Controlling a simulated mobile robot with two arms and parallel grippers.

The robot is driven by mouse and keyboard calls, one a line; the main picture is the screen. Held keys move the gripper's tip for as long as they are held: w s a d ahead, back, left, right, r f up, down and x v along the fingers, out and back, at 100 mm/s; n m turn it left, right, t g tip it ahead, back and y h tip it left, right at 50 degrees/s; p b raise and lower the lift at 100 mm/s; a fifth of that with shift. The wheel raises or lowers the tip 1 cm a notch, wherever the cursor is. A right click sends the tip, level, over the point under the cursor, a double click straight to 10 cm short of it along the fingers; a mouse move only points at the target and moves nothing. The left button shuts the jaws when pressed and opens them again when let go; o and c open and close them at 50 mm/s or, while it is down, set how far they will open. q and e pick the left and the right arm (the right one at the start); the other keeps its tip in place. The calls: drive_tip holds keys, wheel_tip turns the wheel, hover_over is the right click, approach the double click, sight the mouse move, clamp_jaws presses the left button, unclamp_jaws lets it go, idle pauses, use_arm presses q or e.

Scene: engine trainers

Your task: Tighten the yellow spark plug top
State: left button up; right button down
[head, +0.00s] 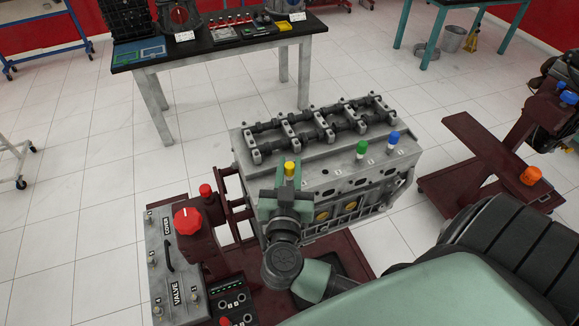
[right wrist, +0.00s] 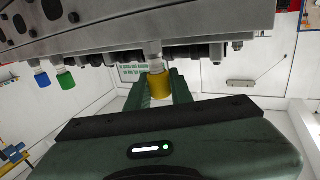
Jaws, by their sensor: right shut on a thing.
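The yellow spark plug top (head: 290,167) stands at the near left end of the engine block (head: 325,165). My right gripper (head: 288,174) is shut on it, with one finger on each side. In the right wrist view the yellow top (right wrist: 158,87) sits between the green fingers, and its pale upper part meets the block (right wrist: 150,25). A green spark plug top (head: 362,147) and a blue one (head: 393,137) stand farther right along the block, apart from my gripper. They also show at the left of the right wrist view. My left gripper is not in view.
A control panel (head: 172,262) with a red knob (head: 187,221) stands left of the engine. A dark red stand (head: 480,165) with an orange part (head: 531,175) is at the right. A black-topped table (head: 215,50) with parts stands behind. White tiled floor is clear between.

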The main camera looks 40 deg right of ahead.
sight(288, 173)
drive_tip(key=shift+r+m+g+h, duration=0.1)
drive_tip(key=shift+m+g+h, duration=0.8)
drive_tip(key=c, duration=1.3)
unclamp_jaws()
drive_tip(key=shift+o, duration=0.2)
drive_tip(key=shift+s+a+f+b, duration=0.25)
drive_tip(key=shift+s+a+b, duration=0.05)
drive_tip(key=shift+s+a, duration=0.05)
drive_tip(key=b+v, duration=0.2)
drive_tip(key=v, duration=0.3)
drive_tip(key=shift+s+a, duration=0.15)
drive_tip(key=shift+a, duration=0.1)
drive_tip(key=shift+s+a+r, duration=0.2)
drive_tip(key=shift+s+a, duration=0.2)
